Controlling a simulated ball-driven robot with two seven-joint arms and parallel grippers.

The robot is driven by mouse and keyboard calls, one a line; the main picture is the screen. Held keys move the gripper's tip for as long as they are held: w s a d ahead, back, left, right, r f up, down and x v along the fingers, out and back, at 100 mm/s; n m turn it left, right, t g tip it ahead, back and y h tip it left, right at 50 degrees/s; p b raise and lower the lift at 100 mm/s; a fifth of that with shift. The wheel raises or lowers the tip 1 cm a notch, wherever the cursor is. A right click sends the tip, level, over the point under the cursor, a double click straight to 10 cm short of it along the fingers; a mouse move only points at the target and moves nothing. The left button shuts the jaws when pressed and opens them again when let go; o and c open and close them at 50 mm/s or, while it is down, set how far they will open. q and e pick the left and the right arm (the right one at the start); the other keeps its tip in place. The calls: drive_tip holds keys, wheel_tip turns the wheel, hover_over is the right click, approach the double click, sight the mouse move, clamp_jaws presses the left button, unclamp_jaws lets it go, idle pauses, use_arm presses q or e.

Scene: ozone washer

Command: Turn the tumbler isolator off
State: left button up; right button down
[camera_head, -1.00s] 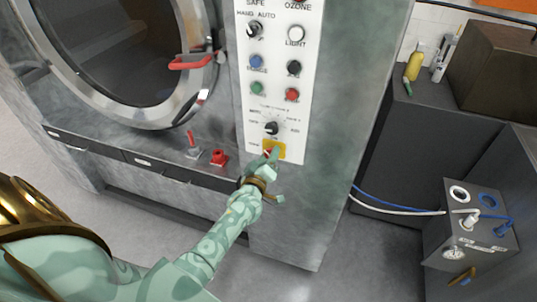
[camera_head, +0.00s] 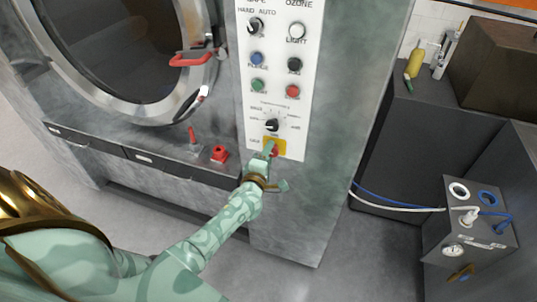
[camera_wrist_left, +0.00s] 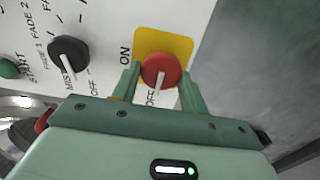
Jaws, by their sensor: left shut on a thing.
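The tumbler isolator (camera_head: 284,147) is a red round knob with a pale pointer on a yellow square plate, low on the white control panel. It shows clearly in the left wrist view (camera_wrist_left: 160,69), with "ON" lettered at its left and "OFF" below it. The pale pointer line points down toward "OFF". My left gripper (camera_head: 271,150) is at the knob, and in the wrist view its two green fingers (camera_wrist_left: 160,85) stand on either side of the red knob, shut on it. In the head view the gripper hides part of the knob. My right gripper is not in view.
Above the isolator is a black selector knob (camera_head: 271,125), also in the wrist view (camera_wrist_left: 68,53). A red part (camera_head: 219,154) and a red-handled lever (camera_head: 193,138) stand on the ledge at left. The round door (camera_head: 145,115) is further left.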

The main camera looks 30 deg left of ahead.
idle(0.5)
use_arm(q)
drive_tip(key=o, duration=0.9)
drive_tip(key=v, duration=1.6)
drive_tip(key=shift+s+f+p, duration=0.1)
drive_tip(key=shift+s+p, duration=0.05)
drive_tip(key=shift+p, duration=0.25)
